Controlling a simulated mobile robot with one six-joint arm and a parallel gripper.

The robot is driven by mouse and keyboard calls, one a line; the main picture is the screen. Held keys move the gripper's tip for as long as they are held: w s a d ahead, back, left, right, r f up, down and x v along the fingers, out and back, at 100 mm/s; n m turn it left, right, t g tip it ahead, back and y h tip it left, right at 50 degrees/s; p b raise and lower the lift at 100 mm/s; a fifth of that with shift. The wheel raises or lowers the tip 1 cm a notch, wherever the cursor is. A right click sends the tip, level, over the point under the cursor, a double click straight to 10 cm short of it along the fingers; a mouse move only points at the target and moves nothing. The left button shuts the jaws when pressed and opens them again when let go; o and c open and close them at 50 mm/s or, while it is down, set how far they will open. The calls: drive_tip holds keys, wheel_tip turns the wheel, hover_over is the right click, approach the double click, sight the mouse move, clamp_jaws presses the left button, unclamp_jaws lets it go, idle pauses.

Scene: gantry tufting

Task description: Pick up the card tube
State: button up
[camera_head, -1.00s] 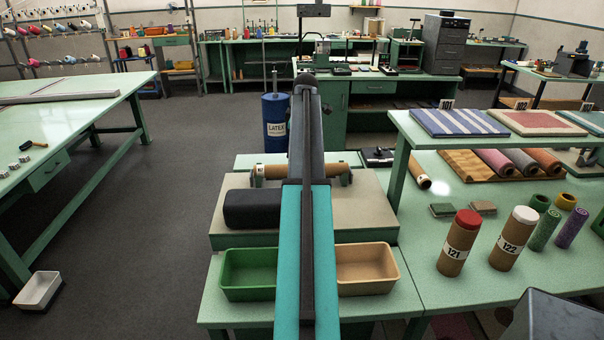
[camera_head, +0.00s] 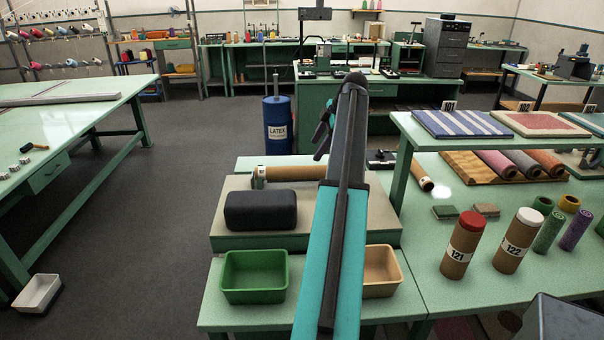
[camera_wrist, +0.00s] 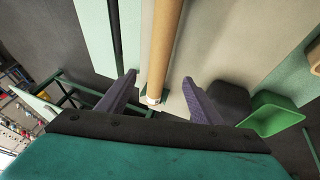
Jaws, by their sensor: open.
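A plain brown card tube (camera_head: 295,173) lies sideways on a support on the grey raised block, its right part hidden behind my arm. In the wrist view the tube (camera_wrist: 165,45) runs up the picture between my finger lines, with its pale end (camera_wrist: 152,99) near the fingers. My gripper (camera_wrist: 159,79) is open, with one purple-grey finger on each side of the tube's line and nothing gripped. In the head view my gripper (camera_head: 323,132) is partly hidden by my arm and appears above and behind the tube. I cannot tell the exact gap.
A black padded block (camera_head: 260,210) lies in front of the tube. A green bin (camera_head: 254,292) and a tan bin (camera_head: 381,288) stand nearer. Capped tubes 121 (camera_head: 460,247) and 122 (camera_head: 517,243) stand at right, below a raised shelf (camera_head: 440,143). A blue latex drum (camera_head: 278,130) stands behind.

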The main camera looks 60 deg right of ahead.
sight(305, 167)
drive_tip(key=p+x, duration=0.2)
drive_tip(key=x, duration=0.6)
drive_tip(key=shift+f, duration=0.1)
drive_tip(key=shift+w+f, duration=0.1)
drive_tip(key=shift+p+x, duration=1.15)
drive_tip(key=shift+x, duration=0.05)
drive_tip(key=shift+p+x, duration=0.35)
drive_tip(key=shift+x, duration=0.9)
drive_tip(key=shift+d, duration=0.1)
drive_tip(key=c, duration=1.2)
